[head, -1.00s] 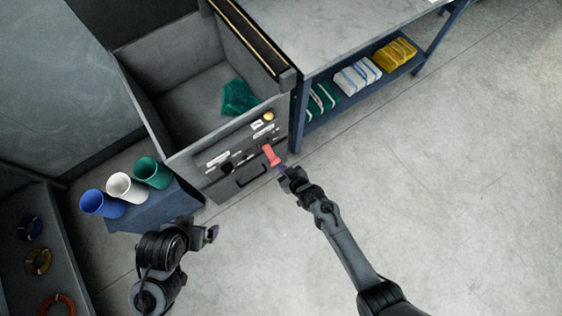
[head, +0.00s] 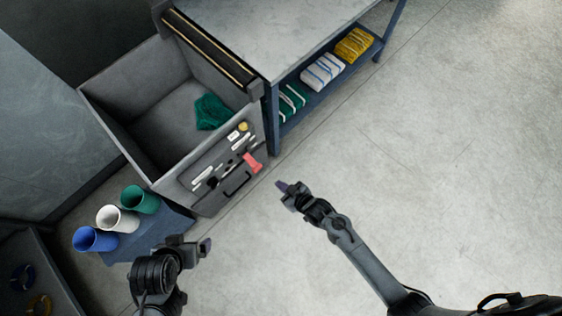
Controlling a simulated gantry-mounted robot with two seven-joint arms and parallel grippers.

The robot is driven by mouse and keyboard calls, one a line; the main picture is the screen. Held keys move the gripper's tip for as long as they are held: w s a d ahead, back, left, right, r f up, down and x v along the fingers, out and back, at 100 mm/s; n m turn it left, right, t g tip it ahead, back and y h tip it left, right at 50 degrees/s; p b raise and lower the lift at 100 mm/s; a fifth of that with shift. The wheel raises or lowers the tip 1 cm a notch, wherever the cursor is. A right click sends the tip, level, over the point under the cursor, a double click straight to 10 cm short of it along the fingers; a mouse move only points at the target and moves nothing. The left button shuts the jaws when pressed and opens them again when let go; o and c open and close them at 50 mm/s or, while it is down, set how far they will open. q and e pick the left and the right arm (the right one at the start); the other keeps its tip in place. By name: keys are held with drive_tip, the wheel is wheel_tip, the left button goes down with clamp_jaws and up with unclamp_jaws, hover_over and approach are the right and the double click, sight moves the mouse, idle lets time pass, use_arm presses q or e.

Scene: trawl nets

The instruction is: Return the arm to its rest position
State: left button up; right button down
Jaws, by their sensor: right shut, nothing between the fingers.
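My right gripper (head: 284,188) is over the bare floor at the picture's middle, shut and empty. It is apart from the grey bin (head: 190,190) and from the red handle (head: 253,162) on the bin's front panel. My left gripper (head: 205,246) is at the lower left, near the blue stand with the cups; whether its jaws are open or shut is too small to tell.
A green net (head: 212,112) lies in the bin. Blue (head: 95,239), white (head: 116,219) and green (head: 139,199) cups stand at the left. A table (head: 285,30) has folded nets (head: 322,72) on its lower shelf. The floor (head: 450,170) at the right is clear.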

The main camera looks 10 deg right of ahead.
drive_tip(key=shift+s+f, duration=0.1)
drive_tip(key=s+f, duration=0.2)
drive_tip(key=s, duration=0.2)
drive_tip(key=s+d+r+m+g+h+p, duration=0.15)
drive_tip(key=s+d+r, duration=0.3)
drive_tip(key=r, duration=0.45)
drive_tip(key=s+d+r+m+g+h, duration=0.1)
drive_tip(key=s+d+r+g+h, duration=0.15)
drive_tip(key=d+r, duration=0.4)
drive_tip(key=s+d+r+m+g+h+p, duration=0.1)
drive_tip(key=s+d+r+m+g+h, duration=0.2)
drive_tip(key=r, duration=0.7)
wheel_tip(320, 180, up, 31)
drive_tip(key=n+y+p, duration=0.1)
drive_tip(key=p, duration=2.9)
drive_tip(key=shift+s+d+f+t, duration=0.2)
drive_tip(key=shift+s+d+t, duration=0.05)
drive_tip(key=shift+s+t, duration=0.1)
